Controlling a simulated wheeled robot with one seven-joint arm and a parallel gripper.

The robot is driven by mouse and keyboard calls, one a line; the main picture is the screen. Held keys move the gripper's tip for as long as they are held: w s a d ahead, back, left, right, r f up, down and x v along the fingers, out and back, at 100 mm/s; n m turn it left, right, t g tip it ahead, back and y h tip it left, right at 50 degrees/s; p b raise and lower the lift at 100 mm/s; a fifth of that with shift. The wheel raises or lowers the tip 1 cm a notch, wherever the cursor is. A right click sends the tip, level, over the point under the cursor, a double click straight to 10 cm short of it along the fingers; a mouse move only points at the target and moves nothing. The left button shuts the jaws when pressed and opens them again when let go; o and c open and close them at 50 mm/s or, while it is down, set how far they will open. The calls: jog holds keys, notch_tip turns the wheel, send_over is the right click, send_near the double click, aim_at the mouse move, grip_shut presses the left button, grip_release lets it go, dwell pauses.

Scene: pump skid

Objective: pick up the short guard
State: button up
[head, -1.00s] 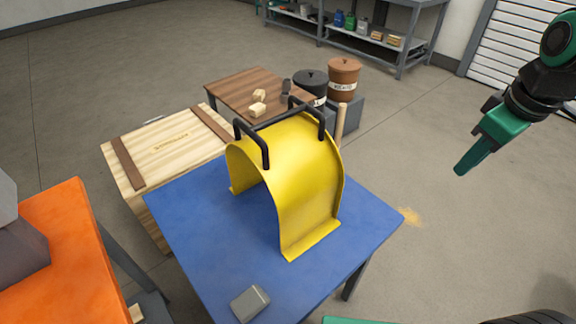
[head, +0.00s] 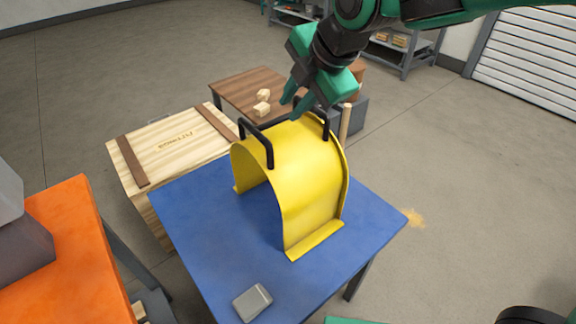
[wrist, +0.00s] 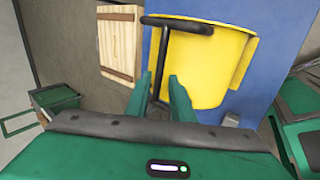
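The yellow arched guard (head: 310,190) stands on the blue table (head: 200,215), with two black handles on its top. It also shows in the wrist view (wrist: 205,65). The nearer handle (head: 257,146) is in clear view, while the farther one is partly hidden by my gripper. My gripper (head: 291,108) is above the top of the guard, near the handles. In the wrist view its two green fingers (wrist: 160,95) are apart, with a black handle bar (wrist: 163,62) showing between and beyond them. I see no grip on it. Whether the fingers touch the handle cannot be told.
A small grey block (head: 252,301) lies at the blue table's front edge. A wooden crate (head: 175,150) stands left behind it. A brown table (head: 240,88) with small blocks is farther back. An orange surface (head: 65,255) is at left. Floor to the right is open.

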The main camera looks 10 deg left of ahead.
aim_at(285, 116)
jog(key=shift+x, duration=3.7)
jog(key=shift+w+d, duration=0.15)
grip_shut()
jog(key=shift+r, duration=0.15)
